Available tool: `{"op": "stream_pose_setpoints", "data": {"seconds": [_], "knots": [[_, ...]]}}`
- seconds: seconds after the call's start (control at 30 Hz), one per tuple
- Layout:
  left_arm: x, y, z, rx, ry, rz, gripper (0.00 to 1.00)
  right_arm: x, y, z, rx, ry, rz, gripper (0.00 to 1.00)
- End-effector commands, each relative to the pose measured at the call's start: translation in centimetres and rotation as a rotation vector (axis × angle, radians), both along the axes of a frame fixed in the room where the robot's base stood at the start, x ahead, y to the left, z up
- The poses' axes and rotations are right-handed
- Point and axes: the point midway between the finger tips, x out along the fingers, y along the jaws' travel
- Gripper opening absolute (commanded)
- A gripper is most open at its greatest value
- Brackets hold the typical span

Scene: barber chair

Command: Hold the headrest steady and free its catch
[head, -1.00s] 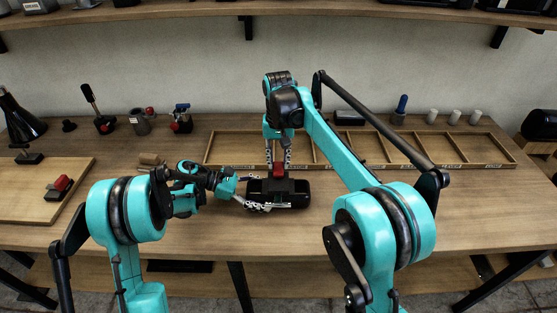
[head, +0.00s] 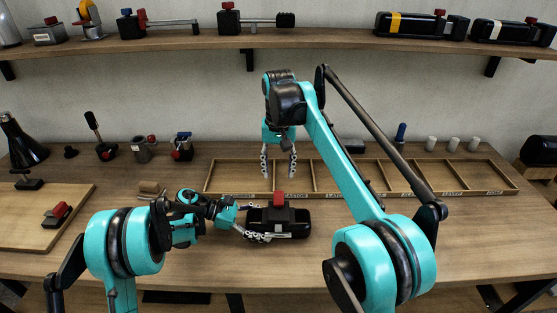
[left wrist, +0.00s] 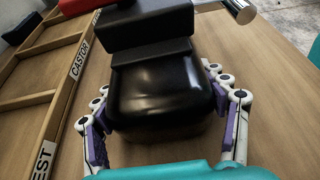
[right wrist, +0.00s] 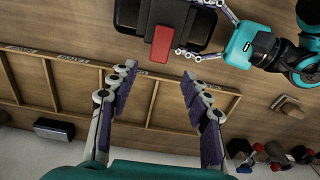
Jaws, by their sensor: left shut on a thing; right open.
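The headrest (head: 295,229), a black padded block, lies on the bench in front of the divided tray. Its red catch (head: 279,198) stands up at its back side, and also shows in the right wrist view (right wrist: 161,43). My left gripper (head: 260,222) is shut on the headrest from the left end. In the left wrist view its fingers flank the black body (left wrist: 160,85). My right gripper (head: 279,172) is open and empty, pointing down above and behind the catch. In the right wrist view its fingers (right wrist: 160,85) are apart, with the catch beyond them.
A shallow divided tray (head: 335,192) with labels lies just behind the headrest. A wooden board (head: 30,225) with a red-topped part is at the left. Several tools and small cylinders line the back. A shelf (head: 320,40) runs above. The bench right of the headrest is clear.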

Motion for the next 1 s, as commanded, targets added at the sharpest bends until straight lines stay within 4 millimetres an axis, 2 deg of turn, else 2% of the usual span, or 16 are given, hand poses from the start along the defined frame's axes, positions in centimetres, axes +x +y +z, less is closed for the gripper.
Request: {"op": "stream_pose_setpoints", "data": {"seconds": [0.1,0.23,0.7,0.73,0.8,1.0], "knots": [[0.0,0.0,0.0,-0.001,0.0,0.001,0.13,0.0,0.0,2.0,0.0,0.0,0.0,0.48],[0.0,0.0,0.0,-0.001,0.0,0.001,0.13,0.0,0.0,3.3,0.0,0.0,0.0,0.48],[0.0,0.0,0.0,-0.001,0.0,0.001,0.13,0.0,0.0,3.8,0.0,0.0,0.0,0.48],[0.0,0.0,0.0,-0.001,0.0,0.001,0.8,0.0,0.0,3.8,0.0,0.0,0.0,0.48],[0.0,0.0,0.0,-0.001,0.0,0.001,0.97,0.0,0.0,3.8,0.0,0.0,0.0,0.48],[0.0,0.0,0.0,-0.001,0.0,0.0,0.97,0.0,0.0,3.8,0.0,0.0,0.0,0.48]]}}
